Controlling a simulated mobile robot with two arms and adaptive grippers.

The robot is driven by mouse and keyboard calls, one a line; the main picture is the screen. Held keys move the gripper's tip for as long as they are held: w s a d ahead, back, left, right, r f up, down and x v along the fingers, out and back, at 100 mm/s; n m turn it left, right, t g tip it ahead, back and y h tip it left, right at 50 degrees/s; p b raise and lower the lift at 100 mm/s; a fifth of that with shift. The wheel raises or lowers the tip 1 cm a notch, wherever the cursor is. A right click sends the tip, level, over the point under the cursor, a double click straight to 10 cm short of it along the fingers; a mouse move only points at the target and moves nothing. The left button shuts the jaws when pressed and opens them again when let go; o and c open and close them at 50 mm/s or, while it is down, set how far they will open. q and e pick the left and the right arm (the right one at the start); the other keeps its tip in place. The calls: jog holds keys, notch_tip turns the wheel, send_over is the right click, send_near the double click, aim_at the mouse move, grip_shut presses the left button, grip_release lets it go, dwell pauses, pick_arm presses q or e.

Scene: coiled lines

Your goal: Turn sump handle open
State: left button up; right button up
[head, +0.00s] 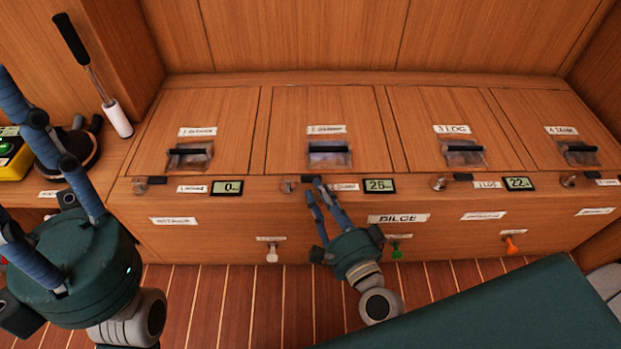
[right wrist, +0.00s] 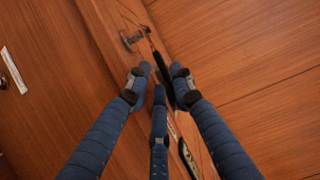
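A row of metal valves with black levers runs along the front edge of the wooden cabinet. The second one from the left, the likely sump handle (head: 291,185), has its black lever pointing right, beside a small, hard-to-read label (head: 344,187) and a display reading 25. My right gripper (head: 317,186) is at that lever, its fingers apart. In the right wrist view the metal valve (right wrist: 131,39) is just beyond the fingertips (right wrist: 159,76), and the dark lever runs down between them; contact cannot be told. My left gripper (head: 35,150) is open and empty at the left.
Hatches with recessed latches cover the cabinet top (head: 229,110). White (head: 272,252), green (head: 396,250) and orange (head: 511,246) knobs stick out of the front below. A black-handled lever (head: 72,40) stands at the back left. A dark green surface (head: 500,315) fills the lower right.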

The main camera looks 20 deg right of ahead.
aim_at(312, 178)
jog(key=shift+w+a, duration=0.15)
jog(key=shift+w, duration=1)
jog(key=shift+w+a, duration=0.1)
jog(key=shift+w, duration=1.05)
jog(key=shift+c, duration=0.2)
grip_shut()
